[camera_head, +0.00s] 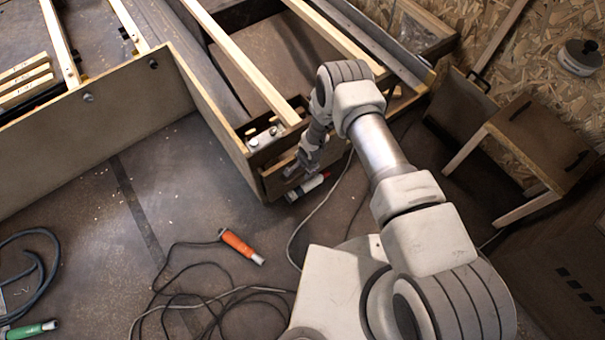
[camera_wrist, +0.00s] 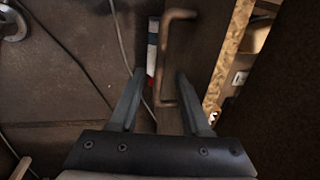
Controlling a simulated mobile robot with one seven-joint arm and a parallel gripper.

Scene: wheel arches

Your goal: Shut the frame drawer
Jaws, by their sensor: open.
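The frame drawer (camera_head: 277,180) is at the near corner of the wooden frame in the head view, partly hidden by my arm. How far it stands out is hard to tell there. In the wrist view, its brown front (camera_wrist: 201,55) carries a brown bar handle (camera_wrist: 164,60). My gripper (camera_wrist: 160,72) is open, with the handle lying between the lines of its two fingers. Whether a finger touches the handle or front cannot be told. In the head view, my gripper (camera_head: 301,165) is at the drawer's front.
A white and red connector (camera_head: 308,187) lies on the floor beside the drawer. An orange connector (camera_head: 242,246) and looping cables lie on the floor nearer me. A small wooden stool-like piece (camera_head: 541,145) stands at right. The floor left of the drawer is mostly clear.

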